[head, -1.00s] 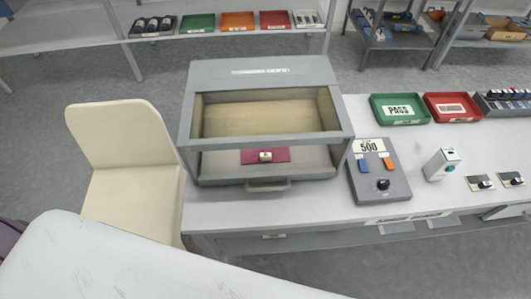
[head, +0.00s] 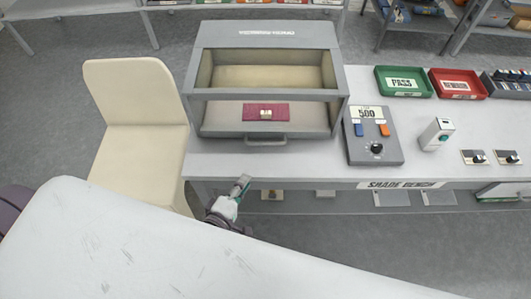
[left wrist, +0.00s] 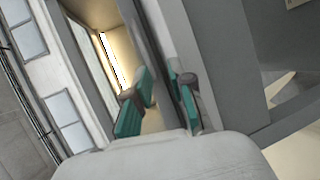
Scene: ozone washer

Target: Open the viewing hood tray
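The grey viewing hood (head: 268,36) stands on the bench with an open front window. Its tray (head: 218,122) is at the bottom, holding a magenta mat (head: 283,112) with a small pale piece (head: 266,114). The tray handle (head: 266,142) sticks out at the front. My left gripper (head: 242,181) is at the bench's front edge, below and left of the handle, apart from it. In the left wrist view its green-padded fingers (left wrist: 161,95) are spread with nothing between them. My right gripper is not in view.
A cream chair (head: 130,90) stands left of the bench. A grey control box (head: 372,148) marked 500 sits right of the hood. Green (head: 403,93) and red (head: 457,95) trays lie farther right. A white surface (head: 150,240) fills the near left.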

